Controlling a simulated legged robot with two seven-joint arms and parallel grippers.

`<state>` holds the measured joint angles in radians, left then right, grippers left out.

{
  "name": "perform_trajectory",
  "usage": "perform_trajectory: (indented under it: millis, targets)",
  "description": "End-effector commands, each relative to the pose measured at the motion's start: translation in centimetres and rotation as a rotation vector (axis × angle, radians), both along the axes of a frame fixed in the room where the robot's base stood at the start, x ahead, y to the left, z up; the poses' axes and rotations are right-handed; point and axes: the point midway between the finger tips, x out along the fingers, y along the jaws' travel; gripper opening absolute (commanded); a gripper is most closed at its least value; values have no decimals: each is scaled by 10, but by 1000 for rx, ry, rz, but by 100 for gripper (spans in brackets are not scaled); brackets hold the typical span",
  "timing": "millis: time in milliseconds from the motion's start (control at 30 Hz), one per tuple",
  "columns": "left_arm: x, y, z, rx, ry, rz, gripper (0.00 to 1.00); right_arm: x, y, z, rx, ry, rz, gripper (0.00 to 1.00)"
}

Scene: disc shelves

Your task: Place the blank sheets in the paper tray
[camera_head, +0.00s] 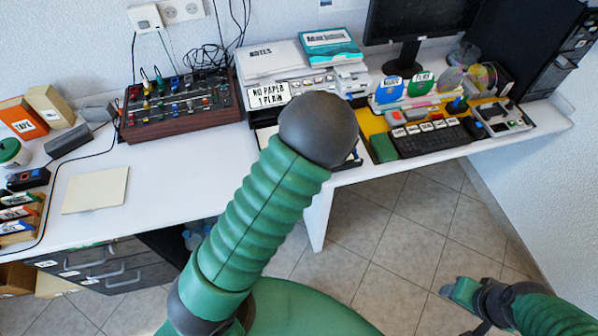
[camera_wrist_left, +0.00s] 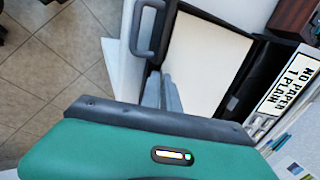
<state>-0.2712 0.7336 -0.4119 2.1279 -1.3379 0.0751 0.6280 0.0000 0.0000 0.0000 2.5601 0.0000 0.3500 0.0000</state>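A flat cream stack of sheets (camera_head: 95,190) lies on the desk at the left in the head view. The printer bears a "NO PAPER 1 PLAIN" label (camera_head: 268,95); the label also shows in the left wrist view (camera_wrist_left: 290,87). In that view a dark paper tray (camera_wrist_left: 246,75) stands out with a cream sheet surface (camera_wrist_left: 205,60) in it and a grey handle (camera_wrist_left: 152,30) on its front. My left gripper (camera_wrist_left: 163,90) has its fingers close together near the handle, with no object visible between them. My own arm hides it in the head view. My right gripper (camera_head: 468,308) is open and empty, low at the right.
A mixing console (camera_head: 180,105) stands left of the printer. Notes and a teal-covered pack (camera_head: 330,45) lie on top of the printer. A keyboard (camera_head: 432,138), monitor (camera_head: 420,20) and disc rack stand at the right. Bare desk surrounds the cream stack.

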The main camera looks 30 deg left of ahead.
Motion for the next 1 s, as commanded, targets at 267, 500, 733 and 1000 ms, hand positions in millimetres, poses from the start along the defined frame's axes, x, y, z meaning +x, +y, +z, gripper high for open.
perform_trajectory:
  millis: [267,500,733,1000]
  targets:
    - [-9,-10,-16,-23,27,-13,18,0,0,-4,0,0,0,59]
    - [-12,-15,0,-23,22,-13,30,0,0,5,0,0,0,59]
    - [-29,-34,66,-14,3,-11,30,0,0,32,0,0,0,59]
    - [-50,-55,134,-3,-9,-5,30,-1,0,57,0,0,0,59]
